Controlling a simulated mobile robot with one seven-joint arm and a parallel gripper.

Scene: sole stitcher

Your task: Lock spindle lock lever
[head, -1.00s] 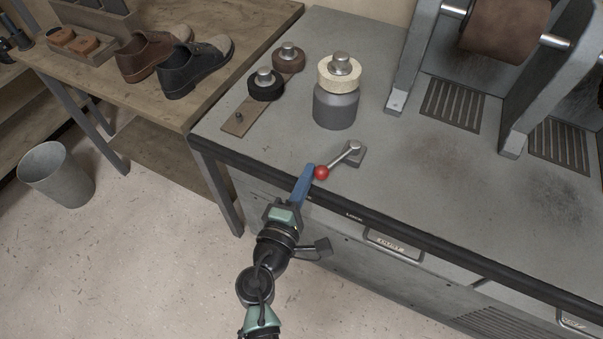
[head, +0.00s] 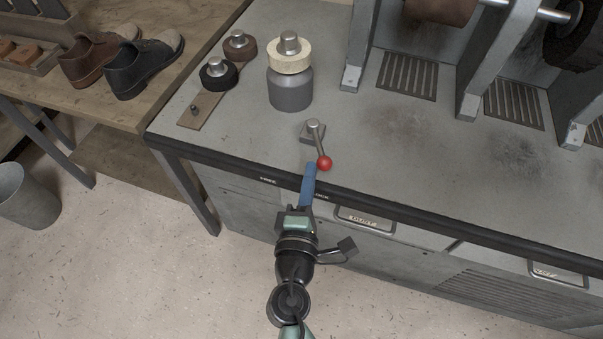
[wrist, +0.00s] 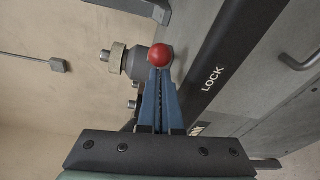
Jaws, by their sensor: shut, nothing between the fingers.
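The spindle lock lever (head: 318,141) is a thin metal rod on a square grey base (head: 308,132) near the bench's front edge. Its red ball knob (head: 324,163) points toward the front, slightly right, over the side of the LOCK label (head: 321,196). My gripper (head: 310,166) is shut, its blue fingers just left of the knob, close to it or touching; I cannot tell which. In the wrist view the red knob (wrist: 160,56) sits at the tips of the closed fingers (wrist: 161,75), and the LOCK label (wrist: 212,78) shows on the dark edge.
A grey spindle with a cream wheel (head: 290,82) stands behind the lever. Dark and brown wheels on a wooden strip (head: 200,110) lie to its left. Machine uprights (head: 358,50) stand at back right. Shoes (head: 140,68) sit on the wooden table. Bench right of the lever is clear.

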